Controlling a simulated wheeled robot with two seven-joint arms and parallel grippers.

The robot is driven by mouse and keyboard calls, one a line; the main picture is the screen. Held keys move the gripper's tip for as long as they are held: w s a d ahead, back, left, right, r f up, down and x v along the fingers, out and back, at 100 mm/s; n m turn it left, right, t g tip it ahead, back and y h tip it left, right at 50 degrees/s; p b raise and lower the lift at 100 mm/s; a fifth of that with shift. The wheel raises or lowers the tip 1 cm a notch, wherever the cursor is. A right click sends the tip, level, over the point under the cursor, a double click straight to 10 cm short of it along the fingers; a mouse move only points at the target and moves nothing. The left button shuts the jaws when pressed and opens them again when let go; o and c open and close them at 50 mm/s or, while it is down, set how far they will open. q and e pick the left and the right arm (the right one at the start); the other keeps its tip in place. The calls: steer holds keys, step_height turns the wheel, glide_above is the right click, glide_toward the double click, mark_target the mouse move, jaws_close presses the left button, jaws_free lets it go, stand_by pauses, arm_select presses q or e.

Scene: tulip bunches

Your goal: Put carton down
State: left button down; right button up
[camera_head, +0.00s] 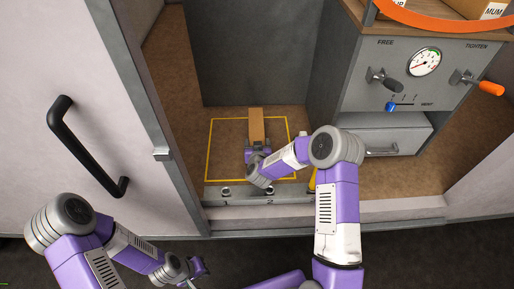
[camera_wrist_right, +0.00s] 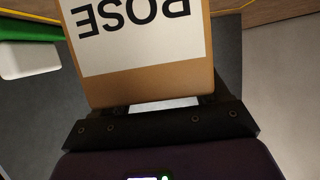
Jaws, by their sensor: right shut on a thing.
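A brown carton (camera_head: 257,124) is over or on the floor area inside a yellow outlined square (camera_head: 210,140). I cannot tell whether its base touches the floor. My right gripper (camera_head: 257,149) is shut on its near end. In the right wrist view, the carton (camera_wrist_right: 151,88) has a white label reading "ROSE" upside down, between the dark jaws of my right gripper (camera_wrist_right: 160,108). My left gripper (camera_head: 200,268) is low in the head view, outside the cabinet and away from the carton; its jaws are too small to read.
A grey machine with a gauge (camera_head: 424,61), levers and a drawer (camera_head: 385,140) stands at the right of the square. A grey wall is behind. A white door with a black handle (camera_head: 88,146) is at the left. A numbered grey sill (camera_head: 300,190) runs in front. A green-and-white thing (camera_wrist_right: 30,50) shows in the wrist view.

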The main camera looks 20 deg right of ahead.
steer(key=shift+w+f, duration=0.1)
steer(key=shift+f, duration=0.35)
steer(key=o, duration=1.5)
steer(key=p+v, duration=0.3)
steer(key=v, duration=0.9)
